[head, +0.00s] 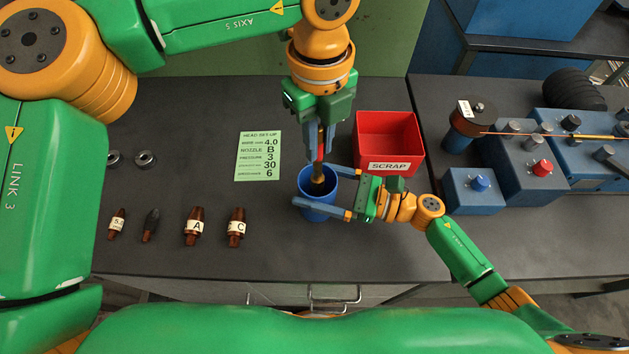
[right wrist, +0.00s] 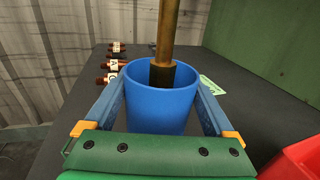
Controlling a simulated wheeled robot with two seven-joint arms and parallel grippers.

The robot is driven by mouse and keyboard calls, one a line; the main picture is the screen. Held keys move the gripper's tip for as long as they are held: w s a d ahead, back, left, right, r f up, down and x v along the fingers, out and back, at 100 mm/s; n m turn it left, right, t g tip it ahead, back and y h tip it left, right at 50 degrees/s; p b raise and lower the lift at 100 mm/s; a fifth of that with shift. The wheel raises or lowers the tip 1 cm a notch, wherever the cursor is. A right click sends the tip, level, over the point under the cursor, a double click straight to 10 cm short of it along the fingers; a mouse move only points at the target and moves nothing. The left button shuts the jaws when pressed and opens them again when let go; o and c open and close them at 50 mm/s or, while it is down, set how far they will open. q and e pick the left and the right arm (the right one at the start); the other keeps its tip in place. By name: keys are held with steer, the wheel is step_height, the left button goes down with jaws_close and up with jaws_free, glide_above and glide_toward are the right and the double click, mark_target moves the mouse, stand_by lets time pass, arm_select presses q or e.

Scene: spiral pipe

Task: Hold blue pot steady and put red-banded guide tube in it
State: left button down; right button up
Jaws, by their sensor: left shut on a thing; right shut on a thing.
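The blue pot (head: 302,183) stands upright on the dark bench; it also shows in the right wrist view (right wrist: 158,110). My right gripper (head: 311,185) is shut on the pot, one finger on each side of it. My left gripper (head: 319,158) is above the pot, pointing down, shut on the guide tube (head: 317,179). A bit of red shows between its fingers. The tube (right wrist: 168,30) is brass with a dark lower end and looks near upright. Its dark end is in the pot's mouth; how deep it reaches is hidden by the near rim.
A red scrap bin (head: 388,142) stands close behind the pot, to its right. A green set-up card (head: 258,156) lies to the left. Blue machine blocks (head: 473,191) fill the right.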

arm_select(q)
steer(key=shift+f, duration=0.5)
steer(key=c, duration=0.8)
jaws_free()
steer(key=shift+o, duration=0.2)
step_height(320, 180, up, 12)
steer(key=shift+r, duration=0.1)
